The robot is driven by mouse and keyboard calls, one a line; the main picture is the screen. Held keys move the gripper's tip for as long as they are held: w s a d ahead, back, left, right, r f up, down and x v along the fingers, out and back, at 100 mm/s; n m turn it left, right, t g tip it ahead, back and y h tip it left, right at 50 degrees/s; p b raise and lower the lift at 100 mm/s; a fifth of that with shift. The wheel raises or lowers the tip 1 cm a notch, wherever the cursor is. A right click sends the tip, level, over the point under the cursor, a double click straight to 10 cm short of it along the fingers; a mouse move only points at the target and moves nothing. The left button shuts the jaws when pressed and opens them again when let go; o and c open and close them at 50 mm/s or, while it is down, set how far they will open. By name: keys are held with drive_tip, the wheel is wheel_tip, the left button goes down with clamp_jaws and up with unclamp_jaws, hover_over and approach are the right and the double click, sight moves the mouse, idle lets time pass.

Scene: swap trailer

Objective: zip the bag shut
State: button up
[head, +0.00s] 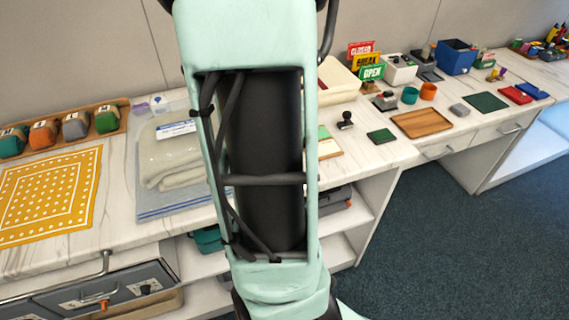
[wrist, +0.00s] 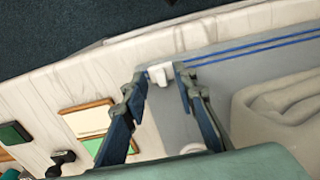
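The clear bag (head: 176,205) lies flat on the counter with a folded cream towel (head: 168,155) inside. Its zip edge, marked by blue lines (wrist: 260,47), faces the counter's front edge. In the wrist view a white slider (wrist: 158,74) sits at the left end of these lines. My gripper (wrist: 160,84) is open, with one fingertip on each side of the slider. A gap shows between slider and fingers; I cannot tell their height difference. In the head view my arm hides the gripper and the slider.
A yellow dotted mat (head: 48,195) lies left of the bag, with a wooden tray (head: 68,122) of coloured items behind. Right of my arm are a stamp (head: 346,121), a green pad (head: 381,136) and a wooden tray (head: 421,123). Open shelves are below.

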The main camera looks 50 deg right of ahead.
wheel_tip(320, 180, up, 12)
idle(0.6)
